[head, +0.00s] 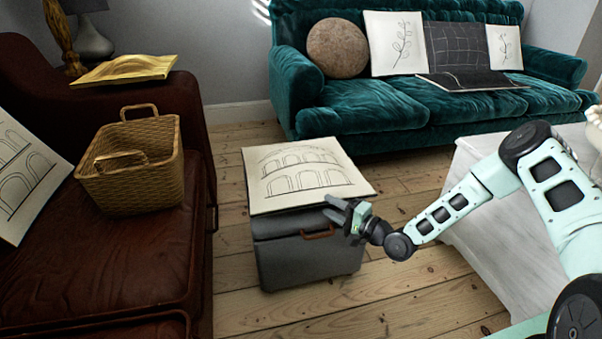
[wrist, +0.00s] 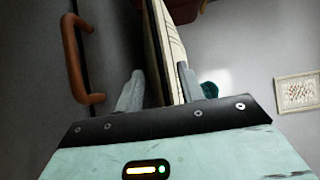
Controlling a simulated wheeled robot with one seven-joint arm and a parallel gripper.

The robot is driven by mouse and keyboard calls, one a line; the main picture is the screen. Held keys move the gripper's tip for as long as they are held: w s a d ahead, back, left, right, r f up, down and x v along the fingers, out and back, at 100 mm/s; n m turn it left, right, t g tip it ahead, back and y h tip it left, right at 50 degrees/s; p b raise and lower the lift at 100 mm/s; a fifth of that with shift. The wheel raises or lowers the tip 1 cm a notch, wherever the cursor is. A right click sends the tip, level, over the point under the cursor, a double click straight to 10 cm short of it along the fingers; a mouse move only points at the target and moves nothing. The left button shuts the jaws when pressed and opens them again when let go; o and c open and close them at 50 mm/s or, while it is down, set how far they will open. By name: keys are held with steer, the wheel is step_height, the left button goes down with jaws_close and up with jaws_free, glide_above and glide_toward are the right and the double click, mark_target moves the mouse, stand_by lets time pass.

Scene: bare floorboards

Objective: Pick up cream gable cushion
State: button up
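A cream cushion (head: 303,174) with a line drawing of arches under a gable-like outline lies flat on a grey box. In the wrist view its edge (wrist: 168,45) runs between my two fingers. My gripper (head: 338,210) is at the cushion's near right edge. In the wrist view my gripper (wrist: 160,90) is open, with one finger on each side of the edge. The right finger is close to the cream face, and a dark gap shows by the left one. Whether either finger touches is unclear. A similar cream cushion (head: 22,170) with arches leans at the far left on the brown sofa.
The grey box (head: 305,255) with a brown handle (wrist: 75,60) stands under the cushion. A wicker basket (head: 130,165) sits on the brown sofa (head: 110,260). A teal sofa (head: 375,115) holds several cushions behind. A pale table (head: 480,205) is at right. Floorboards (head: 385,300) in front are clear.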

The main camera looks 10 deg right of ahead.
mark_target(324, 201)
steer(key=b+x, duration=0.2)
steer(key=x, duration=0.3)
steer(key=shift+r, duration=0.2)
jaws_close()
steer(key=shift+r, duration=0.1)
